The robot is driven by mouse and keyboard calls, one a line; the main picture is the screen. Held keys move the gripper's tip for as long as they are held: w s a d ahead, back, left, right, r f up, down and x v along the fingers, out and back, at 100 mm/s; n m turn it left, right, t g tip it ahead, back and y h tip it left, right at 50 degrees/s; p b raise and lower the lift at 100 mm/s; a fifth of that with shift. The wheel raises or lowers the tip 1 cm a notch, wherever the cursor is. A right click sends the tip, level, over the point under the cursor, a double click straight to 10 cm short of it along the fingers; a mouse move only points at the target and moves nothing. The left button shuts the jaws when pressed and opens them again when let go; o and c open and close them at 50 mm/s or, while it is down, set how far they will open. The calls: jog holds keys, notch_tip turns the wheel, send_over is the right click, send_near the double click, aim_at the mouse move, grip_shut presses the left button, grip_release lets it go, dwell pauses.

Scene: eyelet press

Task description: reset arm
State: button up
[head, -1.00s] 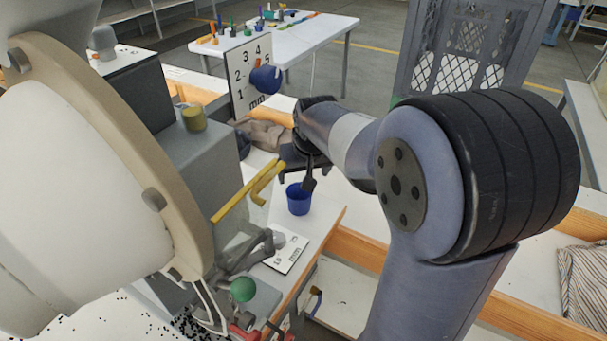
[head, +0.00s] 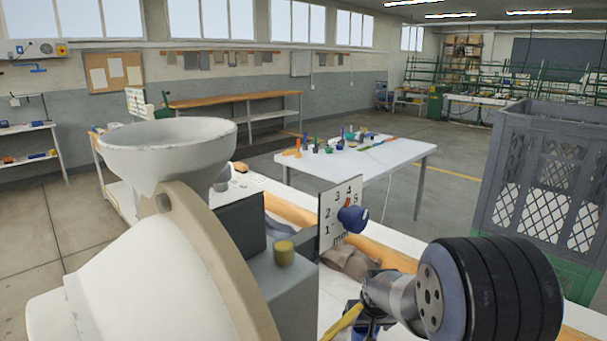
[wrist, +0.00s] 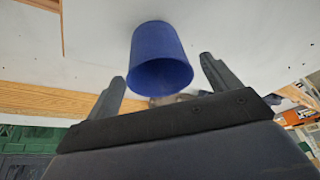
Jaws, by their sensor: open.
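My gripper (wrist: 162,70) shows in the wrist view with its two dark fingers spread apart and nothing gripped between them. A blue cup (wrist: 160,48) stands on a white surface just past the fingertips, between them in the picture, clear of both. Its open mouth faces the camera. In the head view my arm is at the lower right, and the fingers cannot be made out there.
The press (head: 150,270) with its white bowl (head: 170,150) fills the left of the head view. A grey crate (head: 545,170) is at right; a white table (head: 350,160) stands behind.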

jog(key=shift+w+f+b, duration=0.15)
jog(key=shift+f+b, duration=0.15)
jog(key=shift+f, duration=0.4)
jog(key=shift+r, duration=1.75)
